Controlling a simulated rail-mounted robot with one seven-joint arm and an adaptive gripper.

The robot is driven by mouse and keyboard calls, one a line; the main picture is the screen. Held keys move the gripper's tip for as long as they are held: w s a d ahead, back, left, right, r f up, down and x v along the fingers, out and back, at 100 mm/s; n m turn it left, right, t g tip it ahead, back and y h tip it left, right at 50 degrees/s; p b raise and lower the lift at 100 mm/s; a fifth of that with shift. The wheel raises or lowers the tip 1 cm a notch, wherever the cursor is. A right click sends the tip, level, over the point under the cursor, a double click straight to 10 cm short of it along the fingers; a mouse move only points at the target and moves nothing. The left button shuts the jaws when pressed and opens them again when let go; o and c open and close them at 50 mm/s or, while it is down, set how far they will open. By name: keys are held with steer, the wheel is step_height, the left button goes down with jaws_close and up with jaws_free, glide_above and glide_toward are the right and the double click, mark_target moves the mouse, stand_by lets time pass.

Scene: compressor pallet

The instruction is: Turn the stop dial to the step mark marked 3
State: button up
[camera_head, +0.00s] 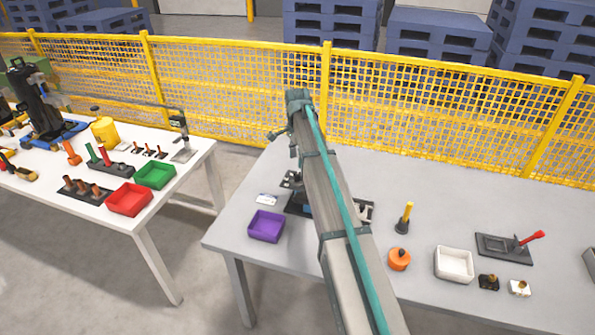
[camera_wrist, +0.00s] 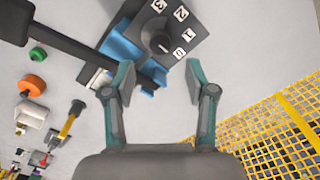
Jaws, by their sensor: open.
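The stop dial (camera_wrist: 157,36) is a dark round knob on a dark plate with white step tags, at the top of the wrist view. The tag marked 3 (camera_wrist: 159,5) is at the top edge; tags 2 (camera_wrist: 181,13), 1 (camera_wrist: 189,35) and S (camera_wrist: 180,53) follow clockwise. A small light mark on the knob seems to face the S side, but its exact setting is hard to tell. My gripper (camera_wrist: 160,75) is open and empty, its fingertips short of the dial in the picture. In the head view my arm hides the dial and my gripper.
Blue parts (camera_wrist: 122,48) and a dark bar (camera_wrist: 75,40) adjoin the dial plate. In the head view, a purple bin (camera_head: 266,226) stands left of my arm; an orange knob (camera_head: 399,259) and white bin (camera_head: 454,263) stand right. Yellow mesh fencing (camera_head: 430,105) runs behind the table.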

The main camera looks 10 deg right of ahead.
mark_target(297, 174)
steer(key=shift+f+p, duration=0.95)
steer(key=shift+f, duration=2.65)
jaws_close()
